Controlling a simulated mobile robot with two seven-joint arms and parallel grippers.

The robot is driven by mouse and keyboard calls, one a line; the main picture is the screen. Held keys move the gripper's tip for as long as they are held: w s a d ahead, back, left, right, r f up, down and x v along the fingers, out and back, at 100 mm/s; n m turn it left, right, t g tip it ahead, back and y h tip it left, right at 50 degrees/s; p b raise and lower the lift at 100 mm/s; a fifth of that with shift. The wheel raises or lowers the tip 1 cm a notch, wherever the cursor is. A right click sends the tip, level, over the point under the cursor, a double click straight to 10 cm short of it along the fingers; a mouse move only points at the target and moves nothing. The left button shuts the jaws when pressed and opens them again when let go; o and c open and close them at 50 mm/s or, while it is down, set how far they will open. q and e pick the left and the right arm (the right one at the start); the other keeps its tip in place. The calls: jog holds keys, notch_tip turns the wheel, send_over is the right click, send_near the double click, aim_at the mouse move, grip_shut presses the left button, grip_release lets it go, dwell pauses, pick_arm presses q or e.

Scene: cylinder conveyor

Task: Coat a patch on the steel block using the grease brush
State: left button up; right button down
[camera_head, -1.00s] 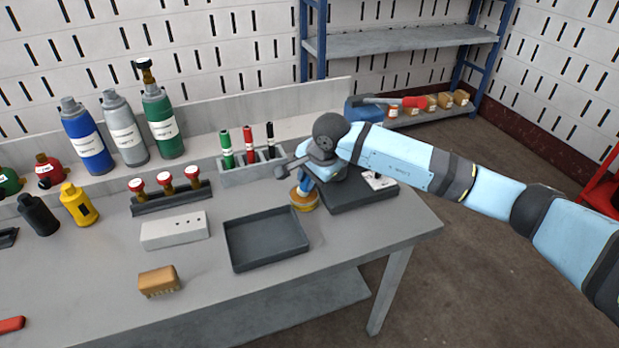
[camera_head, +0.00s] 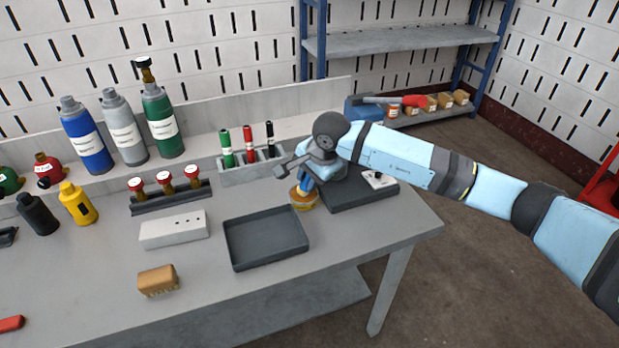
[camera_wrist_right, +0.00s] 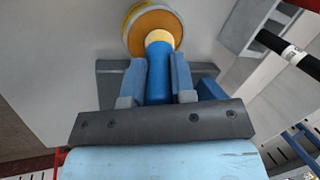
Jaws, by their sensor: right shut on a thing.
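My right gripper (camera_head: 311,181) is shut on the blue handle of the grease brush (camera_wrist_right: 158,75), which also shows in the head view. The brush points down at a round tin of orange-brown grease (camera_head: 303,203). In the right wrist view the brush's pale end overlaps the tin (camera_wrist_right: 135,22); its bristles are hidden, so I cannot tell how deep they sit. A pale grey block with small holes on top (camera_head: 173,231), seemingly the steel block, lies on the bench to the left, apart from the gripper. My left gripper is not in view.
An empty dark tray (camera_head: 265,239) lies between the block and the tin. A dark flat plate (camera_head: 352,199) is under my right wrist. A marker holder (camera_head: 238,173) stands behind, and a wooden brush (camera_head: 158,281) lies in front. The bench front is mostly clear.

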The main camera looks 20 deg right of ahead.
dwell(0.6)
jog(key=shift+r+p, duration=1.55)
jog(key=shift+r, duration=1.95)
